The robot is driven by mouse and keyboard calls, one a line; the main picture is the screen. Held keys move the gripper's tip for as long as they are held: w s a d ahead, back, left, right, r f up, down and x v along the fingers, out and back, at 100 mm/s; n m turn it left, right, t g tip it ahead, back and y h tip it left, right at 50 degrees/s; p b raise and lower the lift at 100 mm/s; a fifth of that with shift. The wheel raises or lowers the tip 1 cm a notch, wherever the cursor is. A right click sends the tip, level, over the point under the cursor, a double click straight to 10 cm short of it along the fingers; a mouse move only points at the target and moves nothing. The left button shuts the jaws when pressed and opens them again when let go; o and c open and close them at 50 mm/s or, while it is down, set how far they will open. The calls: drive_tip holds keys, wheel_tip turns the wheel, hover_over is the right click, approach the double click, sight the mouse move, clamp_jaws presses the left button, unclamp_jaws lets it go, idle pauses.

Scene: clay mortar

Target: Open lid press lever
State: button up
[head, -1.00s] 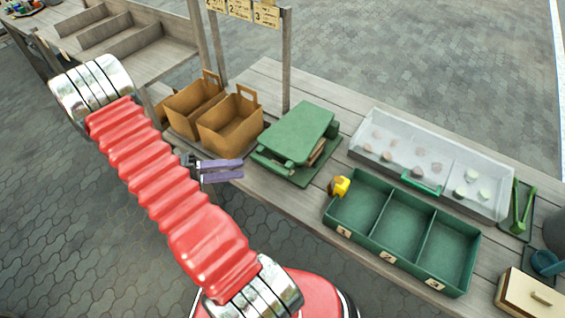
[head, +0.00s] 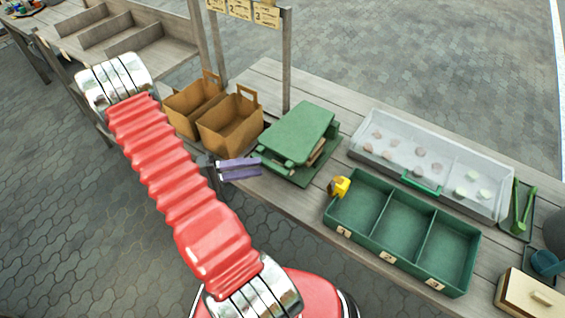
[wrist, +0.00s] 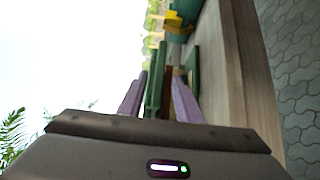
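A green press (head: 303,127) stands on the table with its flat upper plate over a green base (head: 318,172). A narrow green bar (head: 271,158) projects at its near left, and a brown piece shows between the plates. My gripper (head: 259,168) has two purple fingers, pointing at this near left side. In the wrist view the fingers (wrist: 159,82) are apart, with the press's green edge (wrist: 154,85) showing between them. I see no grip on it; whether a finger touches the bar cannot be told. My arm crosses the left of the head view.
Brown paper bags (head: 230,124) stand just left of the press. A yellow object (head: 340,186) sits at the corner of the green three-compartment tray (head: 400,222). A clear-lidded case (head: 440,160) lies behind the tray. A wooden post (head: 286,65) rises behind the press.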

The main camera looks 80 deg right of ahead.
sight(275, 164)
drive_tip(key=x, duration=0.9)
drive_tip(key=shift+s, duration=0.3)
drive_tip(key=shift+c, duration=0.4)
clamp_jaws()
